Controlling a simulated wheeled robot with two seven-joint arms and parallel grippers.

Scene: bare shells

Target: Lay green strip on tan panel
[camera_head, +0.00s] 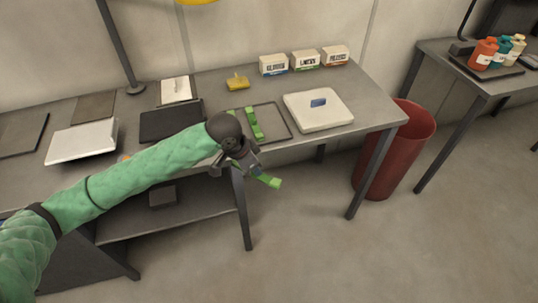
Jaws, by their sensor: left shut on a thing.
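My left gripper (252,169) is in front of the table's front edge, shut on a green strip (268,181). The strip sticks out past the fingers to the lower right, over the floor; its other end is hidden by the gripper. Another green piece (254,123) lies in a shallow dark-rimmed tray (275,125) behind the gripper. A pale, cream-tan panel (329,113) lies on the table to the right of the tray, with a small blue block (318,103) on it. The gripper is left of and nearer than this panel, not touching it. My right gripper is not in view.
The grey table (367,94) carries three small boxes (306,61) at the back, a yellow item (237,83), and dark and white panels at left. A red bin (409,135) stands on the floor at right. A second table (445,55) holds bottles.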

